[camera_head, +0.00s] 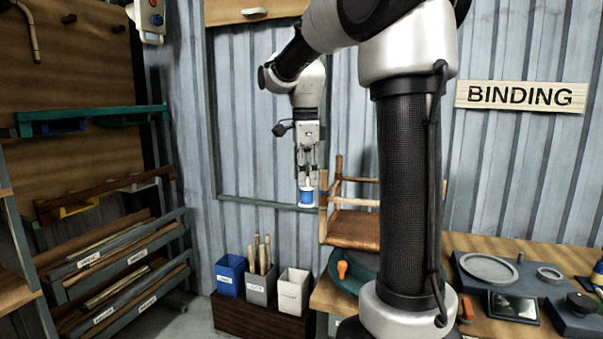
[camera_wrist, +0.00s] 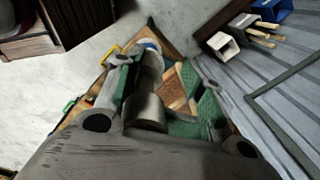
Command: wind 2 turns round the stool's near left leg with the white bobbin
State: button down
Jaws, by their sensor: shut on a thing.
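The bobbin (camera_head: 306,197), with white ends and a blue middle, hangs below my gripper (camera_head: 306,183). My gripper is shut on it and points down. The stool (camera_head: 353,231) stands on the bench, with a woven brown seat and wooden posts rising above it. The stool's near left leg (camera_head: 323,214) is just right of the bobbin, with a small gap seeming to lie between them. Its depth from the bobbin is hard to tell. My arm hides the stool's right side. In the wrist view my gripper's fingers (camera_wrist: 165,95) partly cover the woven seat (camera_wrist: 178,92).
Blue, grey and white bins (camera_head: 260,287) stand at the lower left of the bench, the grey one holding sticks. Round fixtures (camera_head: 488,267) lie on the bench at right. Corrugated wall stands behind.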

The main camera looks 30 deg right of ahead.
notch_tip(320, 180, up, 11)
dwell(1.0)
jog(key=shift+f, duration=0.1)
dwell(0.7)
